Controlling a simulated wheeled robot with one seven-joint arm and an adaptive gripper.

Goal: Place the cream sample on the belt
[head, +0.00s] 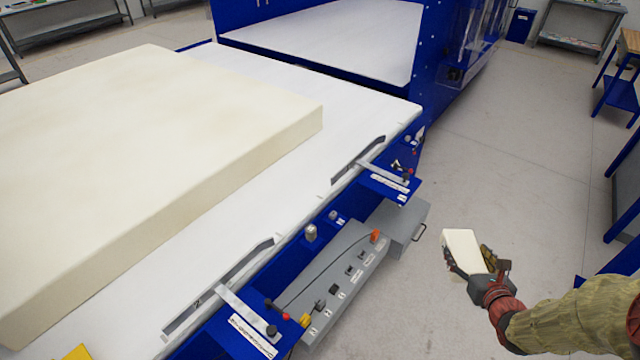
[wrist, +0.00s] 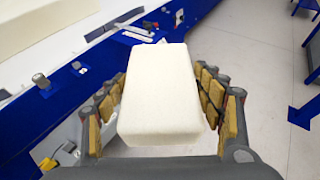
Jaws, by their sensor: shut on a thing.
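The cream sample (head: 461,250) is a small pale block. My gripper (head: 470,262) is shut on it and holds it in the air over the floor, to the right of the machine. In the wrist view the sample (wrist: 161,95) sits between the two padded fingers of my gripper (wrist: 163,98), with its far end free. The white belt (head: 385,103) runs along the blue machine to the left. My gripper is apart from the belt.
A large cream foam slab (head: 130,150) covers much of the belt, leaving a bare strip along its near edge. A grey control box (head: 335,285) and metal side guides (head: 215,290) line that edge. Blue benches stand at the right.

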